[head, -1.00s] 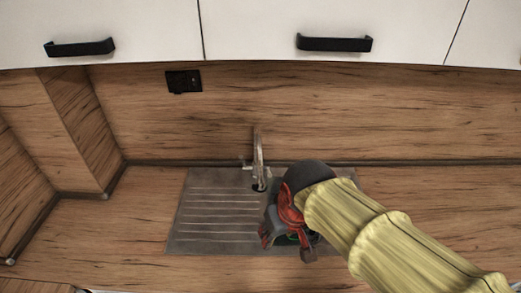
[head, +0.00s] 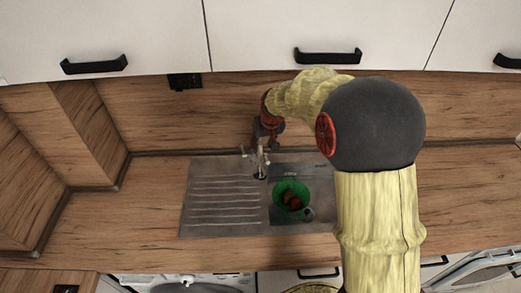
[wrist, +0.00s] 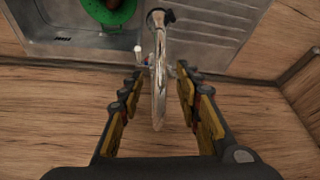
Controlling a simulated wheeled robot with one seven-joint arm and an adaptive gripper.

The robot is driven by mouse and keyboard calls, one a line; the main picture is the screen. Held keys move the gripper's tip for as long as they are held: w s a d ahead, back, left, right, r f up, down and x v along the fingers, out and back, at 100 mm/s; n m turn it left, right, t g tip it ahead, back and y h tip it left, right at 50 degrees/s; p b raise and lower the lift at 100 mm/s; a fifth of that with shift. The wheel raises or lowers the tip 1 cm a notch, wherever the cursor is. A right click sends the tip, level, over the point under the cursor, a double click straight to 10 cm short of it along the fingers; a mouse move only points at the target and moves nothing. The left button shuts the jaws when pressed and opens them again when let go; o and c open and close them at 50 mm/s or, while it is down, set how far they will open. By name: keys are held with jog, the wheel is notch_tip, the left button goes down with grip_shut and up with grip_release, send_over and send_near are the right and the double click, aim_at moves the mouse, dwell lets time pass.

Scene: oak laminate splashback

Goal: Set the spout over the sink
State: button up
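The chrome spout (head: 261,160) stands at the back of the grey metal sink (head: 222,228), between the ribbed drainboard on the left and the basin on the right. In the wrist view the spout (wrist: 159,75) runs lengthwise between the two fingers of my gripper (wrist: 160,80). The fingers are apart, with a visible gap on each side of the spout. In the head view my gripper (head: 266,130) is at the splashback side of the spout, partly hidden by my wrist. A small pale lever (wrist: 138,49) sits at the tap's side.
A green bowl (head: 279,203) with brown items lies in the basin, with a small grey object (head: 308,213) at its edge. The wooden splashback (head: 175,120) rises close behind. White cabinets (head: 270,30) hang above. The drainboard (head: 222,196) is clear.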

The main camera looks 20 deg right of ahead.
aim_at(261, 149)
jog(key=x, duration=0.6)
jog(key=shift+c, duration=1.2)
grip_shut()
